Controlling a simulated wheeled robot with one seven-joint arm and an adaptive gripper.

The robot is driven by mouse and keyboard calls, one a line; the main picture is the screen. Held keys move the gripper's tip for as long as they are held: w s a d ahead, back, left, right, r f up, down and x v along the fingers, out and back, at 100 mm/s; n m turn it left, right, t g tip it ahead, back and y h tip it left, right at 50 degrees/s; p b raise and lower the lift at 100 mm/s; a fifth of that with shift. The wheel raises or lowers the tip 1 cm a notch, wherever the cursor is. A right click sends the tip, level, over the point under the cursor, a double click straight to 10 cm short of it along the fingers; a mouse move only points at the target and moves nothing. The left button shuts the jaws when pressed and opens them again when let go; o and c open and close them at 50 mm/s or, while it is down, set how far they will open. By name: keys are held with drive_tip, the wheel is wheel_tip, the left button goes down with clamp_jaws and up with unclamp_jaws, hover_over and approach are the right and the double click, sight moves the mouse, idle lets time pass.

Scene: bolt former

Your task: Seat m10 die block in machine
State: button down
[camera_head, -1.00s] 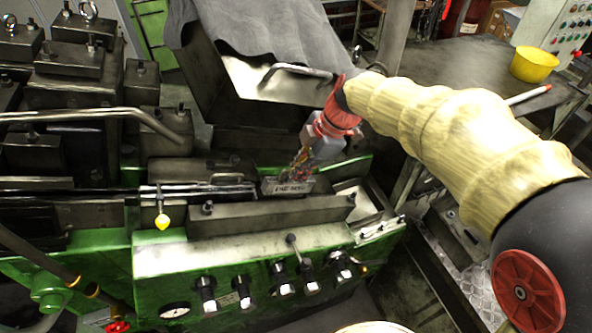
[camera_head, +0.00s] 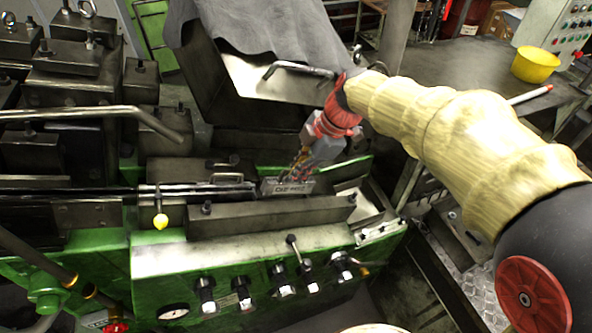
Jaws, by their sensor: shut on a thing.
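The die block (camera_head: 288,187) is a small grey metal block with dark lettering on its front face. It is in the machine's channel, behind the long front rail. My gripper (camera_head: 300,172) comes down from above and is shut on the block. The green machine (camera_head: 240,255) fills the lower middle of the view. The block is near the right end of the dark horizontal bar. Its underside is hidden by the front rail, so I cannot tell whether it touches the channel floor.
The front rail (camera_head: 270,214) runs along the near side of the channel. A raised cover with grey cloth (camera_head: 240,30) stands behind. Several knobs and an upright lever (camera_head: 293,245) are on the front panel. A yellow bowl (camera_head: 537,65) sits on the table at right.

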sight(288, 187)
drive_tip(key=shift+s+b+x, duration=0.2)
drive_tip(key=shift+b+x, duration=0.7)
drive_tip(key=shift+b, duration=0.25)
drive_tip(key=shift+s+b+x, duration=0.15)
drive_tip(key=shift+b+x, duration=0.8)
drive_tip(key=shift+b, duration=0.25)
drive_tip(key=shift+s+b+x, duration=0.2)
drive_tip(key=shift+b+x, duration=0.7)
drive_tip(key=shift+b, duration=0.25)
idle(1.7)
drive_tip(key=c, duration=1.9)
unclamp_jaws()
drive_tip(key=shift+f, duration=0.25)
drive_tip(key=shift+s, duration=0.1)
drive_tip(key=shift+o, duration=0.3)
drive_tip(key=shift+f, duration=0.15)
drive_tip(key=o, duration=0.5)
drive_tip(key=shift+w+p+v, duration=0.25)
drive_tip(key=shift+p+v, duration=0.05)
drive_tip(key=shift+v, duration=0.9)
drive_tip(key=shift+w+p+v, duration=0.25)
drive_tip(key=shift+p+v, duration=0.1)
drive_tip(key=shift+v, duration=0.85)
drive_tip(key=shift+w+p+v, duration=0.3)
drive_tip(key=shift+v, duration=0.9)
drive_tip(key=shift+a, duration=0.15)
